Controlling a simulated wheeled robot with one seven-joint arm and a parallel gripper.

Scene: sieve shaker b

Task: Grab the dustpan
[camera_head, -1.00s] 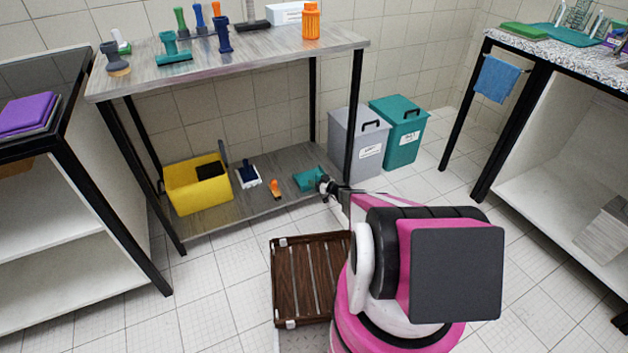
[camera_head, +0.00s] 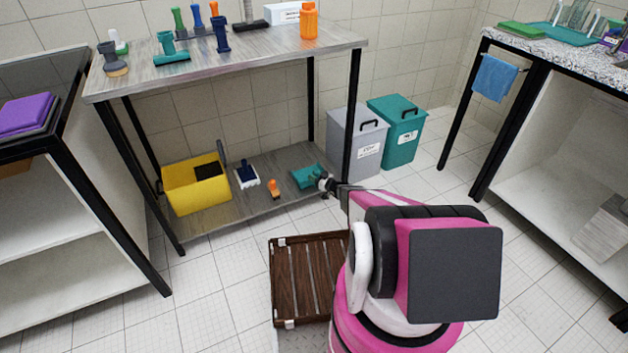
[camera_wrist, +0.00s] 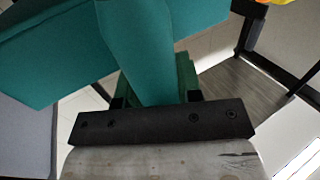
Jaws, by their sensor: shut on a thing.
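The teal dustpan (camera_head: 306,176) is at the right end of the table's lower shelf, by the front right leg. My gripper (camera_head: 324,183) reaches in from the right and is at the dustpan's near side. In the wrist view, the broad teal pan of the dustpan (camera_wrist: 60,50) fills the upper left. Its handle runs down between the two dark fingers of my gripper (camera_wrist: 155,98), which is shut on it. The head view is too small to tell whether the dustpan touches the shelf.
The lower shelf (camera_head: 230,208) also holds a yellow bin (camera_head: 195,190), a dark blue and white brush (camera_head: 247,176) and a small orange tool (camera_head: 274,188). A black table leg (camera_head: 352,118) stands close to my gripper. Grey (camera_head: 357,145) and teal (camera_head: 402,135) bins stand behind.

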